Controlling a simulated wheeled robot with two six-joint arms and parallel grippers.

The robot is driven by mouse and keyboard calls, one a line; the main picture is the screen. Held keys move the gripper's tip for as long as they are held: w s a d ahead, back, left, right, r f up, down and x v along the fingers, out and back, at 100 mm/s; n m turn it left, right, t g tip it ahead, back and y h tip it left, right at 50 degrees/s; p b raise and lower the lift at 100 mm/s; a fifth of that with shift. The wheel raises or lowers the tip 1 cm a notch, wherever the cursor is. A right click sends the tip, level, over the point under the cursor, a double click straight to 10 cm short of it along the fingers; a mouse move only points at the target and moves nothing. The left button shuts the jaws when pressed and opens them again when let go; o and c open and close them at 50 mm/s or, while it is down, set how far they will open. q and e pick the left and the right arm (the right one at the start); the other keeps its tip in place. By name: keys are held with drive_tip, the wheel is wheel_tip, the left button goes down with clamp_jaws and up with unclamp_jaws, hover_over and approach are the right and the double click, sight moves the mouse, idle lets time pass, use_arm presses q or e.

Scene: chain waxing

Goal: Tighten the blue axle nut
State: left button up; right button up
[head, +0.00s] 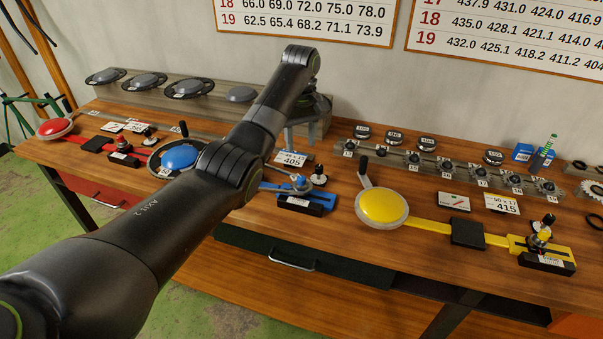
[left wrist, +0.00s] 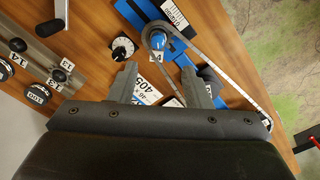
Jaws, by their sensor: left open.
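The blue axle nut (left wrist: 157,41) sits at the end of the blue rail in the left wrist view, with a chain (left wrist: 222,75) looped around its axle. In the head view the nut (head: 299,181) is small, on the blue stand (head: 300,203). My left gripper (head: 299,134) is above the bench behind the blue stand. In the left wrist view its two fingers (left wrist: 158,82) are apart with nothing held between them; the nut is beyond the fingertips, apart from them. My left arm covers part of the blue rail in the head view. My right gripper is not in view.
A black knob (head: 319,175) stands close beside the nut, and a 405 card (head: 292,158) lies behind. The blue disc (head: 180,156) is to the left. The yellow disc (head: 382,207) and its crank stand to the right. A row of sprockets (head: 447,168) lines the back right.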

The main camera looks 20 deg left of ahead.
sight(301, 177)
use_arm(q)
drive_tip(key=f, duration=0.5)
drive_tip(key=f+p, duration=0.1)
drive_tip(key=f, duration=0.4)
drive_tip(key=shift+w+f, duration=0.2)
drive_tip(key=shift+f, duration=0.05)
drive_tip(key=shift+w+f, duration=0.1)
drive_tip(key=shift+f, duration=0.75)
clamp_jaws()
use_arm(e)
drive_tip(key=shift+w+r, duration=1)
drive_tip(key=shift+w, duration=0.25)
